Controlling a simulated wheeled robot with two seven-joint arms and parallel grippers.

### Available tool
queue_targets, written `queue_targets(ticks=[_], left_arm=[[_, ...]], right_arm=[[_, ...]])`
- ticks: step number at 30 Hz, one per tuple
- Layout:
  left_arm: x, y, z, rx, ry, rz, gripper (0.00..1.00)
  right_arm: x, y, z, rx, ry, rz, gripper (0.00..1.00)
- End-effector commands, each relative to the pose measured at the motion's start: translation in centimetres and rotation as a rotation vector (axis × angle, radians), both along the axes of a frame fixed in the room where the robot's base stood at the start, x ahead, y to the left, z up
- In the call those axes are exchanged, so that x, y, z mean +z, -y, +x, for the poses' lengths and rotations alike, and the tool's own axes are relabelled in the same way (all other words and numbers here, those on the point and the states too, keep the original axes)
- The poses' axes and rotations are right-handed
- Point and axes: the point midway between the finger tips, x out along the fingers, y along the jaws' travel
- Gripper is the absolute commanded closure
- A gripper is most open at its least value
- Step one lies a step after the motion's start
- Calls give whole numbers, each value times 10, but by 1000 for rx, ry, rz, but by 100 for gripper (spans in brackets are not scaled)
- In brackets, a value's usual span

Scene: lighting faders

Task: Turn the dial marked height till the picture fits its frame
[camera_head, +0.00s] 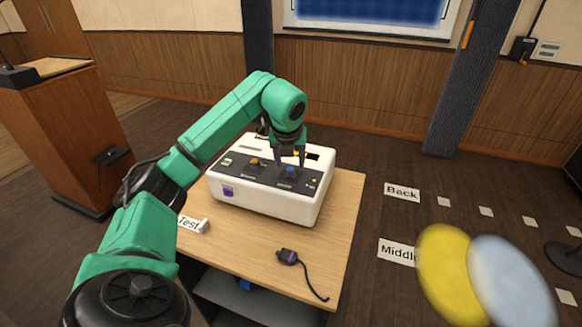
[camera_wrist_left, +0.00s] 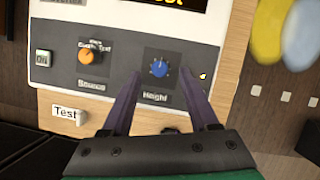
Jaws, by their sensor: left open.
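The height dial (camera_wrist_left: 159,68) is a blue knob on the dark panel of a white console (camera_head: 260,201); the label "Height" sits below it in the left wrist view. In the head view the blue dial (camera_head: 290,170) shows just under my left gripper (camera_head: 290,157). In the left wrist view my left gripper (camera_wrist_left: 165,92) is open, its two purple fingers either side of the dial and apart from it. The picture (camera_head: 368,10) is a blue panel inside a pale frame on the far wall, cut off at the top. My right gripper is not in view.
A "Test" sign (camera_head: 190,224) and a cable plug (camera_head: 287,256) lie on the wooden table (camera_head: 250,258). Blurred yellow (camera_head: 447,272) and pale discs hang at right.

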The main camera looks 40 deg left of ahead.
Motion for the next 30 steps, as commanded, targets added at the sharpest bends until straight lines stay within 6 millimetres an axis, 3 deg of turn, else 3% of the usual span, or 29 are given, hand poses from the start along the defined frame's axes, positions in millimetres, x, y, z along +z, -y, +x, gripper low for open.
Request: queue_targets(ticks=[6,14,18,19,25,30], left_arm=[[-28,-7,10,0,1,-1,39],[-31,-7,11,0,1,1,39],[-31,-7,11,0,1,1,93],[-31,-7,11,0,1,1,100],[-31,-9,10,-35,0,2,100],[-31,-10,9,-246,0,1,100]], right_arm=[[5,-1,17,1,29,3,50],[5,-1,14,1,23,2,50],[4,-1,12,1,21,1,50],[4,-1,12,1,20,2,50],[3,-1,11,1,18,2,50],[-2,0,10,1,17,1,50]])
